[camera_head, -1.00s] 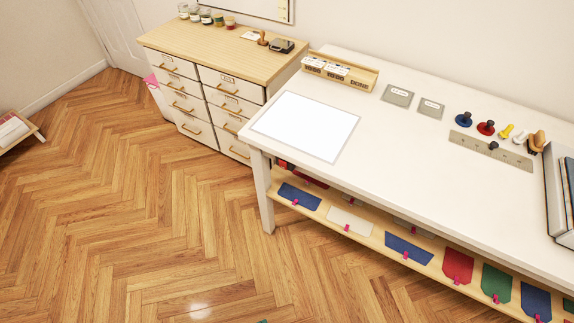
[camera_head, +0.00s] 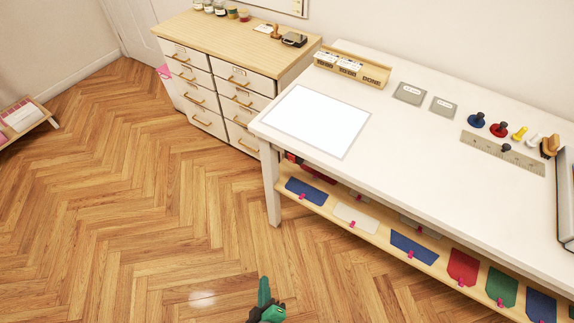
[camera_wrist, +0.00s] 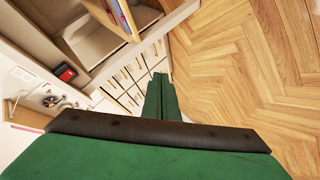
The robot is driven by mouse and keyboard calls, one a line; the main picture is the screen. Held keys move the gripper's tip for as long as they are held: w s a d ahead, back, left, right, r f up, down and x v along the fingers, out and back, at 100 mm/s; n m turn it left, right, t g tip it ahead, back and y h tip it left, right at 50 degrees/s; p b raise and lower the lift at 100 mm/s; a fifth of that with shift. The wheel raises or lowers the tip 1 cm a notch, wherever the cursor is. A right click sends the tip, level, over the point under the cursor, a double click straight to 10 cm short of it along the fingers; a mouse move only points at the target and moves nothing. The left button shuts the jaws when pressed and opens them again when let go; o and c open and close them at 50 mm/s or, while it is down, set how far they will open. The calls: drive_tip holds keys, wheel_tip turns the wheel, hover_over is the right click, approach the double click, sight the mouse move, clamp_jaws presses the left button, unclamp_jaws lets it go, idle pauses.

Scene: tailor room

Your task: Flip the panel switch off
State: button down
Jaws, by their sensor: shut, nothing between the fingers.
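My gripper (camera_head: 265,290) shows as a green piece at the bottom of the head view, above the floor and apart from the worktable (camera_head: 420,140). In the wrist view my gripper (camera_wrist: 161,82) has its two green fingers together, with nothing between them. A bright white panel (camera_head: 316,121) lies on the near left end of the table and looks lit. No switch can be made out for certain in the head view. In the wrist view a small red and black piece (camera_wrist: 65,73) sits on a pale surface at the left; I cannot tell whether it is the switch.
A wooden-topped drawer cabinet (camera_head: 225,45) stands left of the table. A ruler (camera_head: 500,153) and grey plates (camera_head: 409,93) lie on the table. The shelf below (camera_head: 330,199) holds coloured fabric pieces. Open herringbone floor (camera_head: 130,190) lies in front.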

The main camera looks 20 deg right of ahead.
sight(292, 158)
drive_tip(key=w+d+r+n+h, duration=0.1)
drive_tip(key=w+d+r+h, duration=0.15)
drive_tip(key=w, duration=0.35)
drive_tip(key=w+d+r+h, duration=0.2)
drive_tip(key=w+h, duration=0.1)
drive_tip(key=w, duration=0.3)
drive_tip(key=w+d+r+n+h, duration=0.1)
drive_tip(key=w+d+r+h, duration=0.15)
drive_tip(key=w, duration=0.35)
drive_tip(key=w+r+m+h, duration=0.1)
drive_tip(key=w+r+h, duration=0.3)
drive_tip(key=r, duration=0.3)
drive_tip(key=shift+w+r+h, duration=0.2)
drive_tip(key=shift+w+h, duration=0.15)
drive_tip(key=shift+h, duration=0.05)
drive_tip(key=x, duration=1.4)
drive_tip(key=shift+w, duration=0.1)
drive_tip(key=shift+r, duration=0.1)
